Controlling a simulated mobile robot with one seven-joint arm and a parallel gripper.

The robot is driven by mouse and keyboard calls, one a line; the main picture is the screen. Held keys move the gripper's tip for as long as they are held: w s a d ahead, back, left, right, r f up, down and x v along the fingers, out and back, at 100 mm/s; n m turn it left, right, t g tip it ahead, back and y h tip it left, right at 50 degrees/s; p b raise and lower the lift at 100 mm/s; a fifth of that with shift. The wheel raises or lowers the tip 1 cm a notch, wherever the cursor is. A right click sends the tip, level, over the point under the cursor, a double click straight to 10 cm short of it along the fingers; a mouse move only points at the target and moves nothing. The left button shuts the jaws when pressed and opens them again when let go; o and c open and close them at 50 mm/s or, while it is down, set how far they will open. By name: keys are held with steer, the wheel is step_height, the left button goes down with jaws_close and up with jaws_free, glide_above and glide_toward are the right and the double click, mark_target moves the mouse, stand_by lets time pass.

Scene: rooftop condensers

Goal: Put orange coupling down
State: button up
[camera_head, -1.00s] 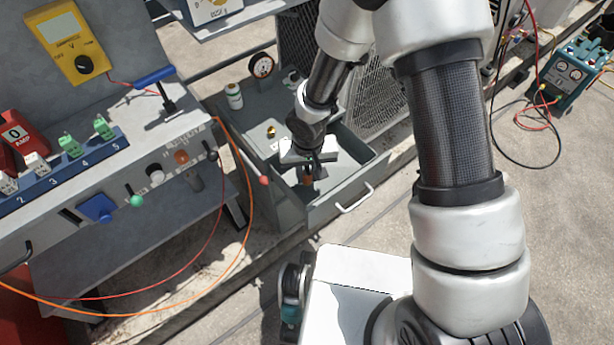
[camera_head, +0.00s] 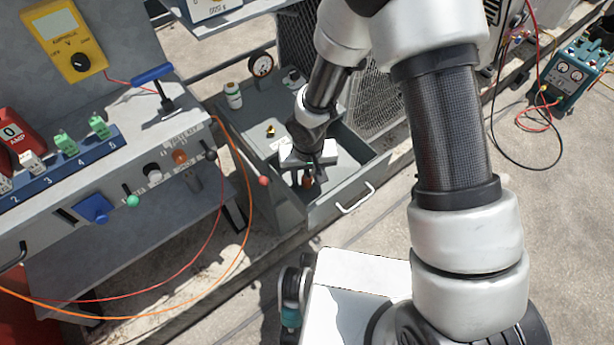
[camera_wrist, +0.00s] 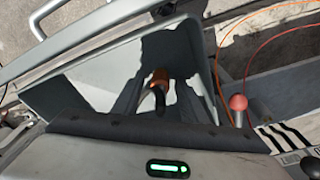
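The orange coupling (camera_head: 307,182) is in the open grey drawer (camera_head: 340,199), low between my gripper's fingers. In the wrist view the coupling (camera_wrist: 160,78) shows an orange body with a dark curved part nearer the camera. My gripper (camera_head: 307,177) points down into the drawer. In the wrist view its two dark fingers (camera_wrist: 160,88) stand on either side of the coupling with narrow gaps, so it looks open around it. The coupling's contact with the drawer floor is partly hidden.
The drawer walls surround my gripper closely. A white bottle (camera_head: 233,95), a round gauge (camera_head: 261,64) and a small brass piece (camera_head: 270,131) are on the grey top behind. A red-knobbed lever (camera_head: 263,181) and an orange cable (camera_head: 247,215) are at the left.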

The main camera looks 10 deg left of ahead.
step_height(320, 180, up, 13)
steer(key=s+p, duration=0.1)
steer(key=p, duration=0.4)
steer(key=w+d+r+m+t+h, duration=0.1)
steer(key=d+r+m+t, duration=0.1)
steer(key=d+r, duration=1.5)
steer(key=s+d+r+m+t, duration=0.1)
steer(key=s+d+r, duration=0.2)
steer(key=s+r, duration=0.3)
steer(key=s+d+r+m+t, duration=0.1)
steer(key=s+d+r, duration=0.2)
steer(key=s+r, duration=0.2)
step_height(320, 180, up, 2)
steer(key=shift+s+d+r+y, duration=0.1)
steer(key=shift+s+d+y, duration=0.2)
steer(key=shift+s+d, duration=0.05)
steer(key=shift+s, duration=0.1)
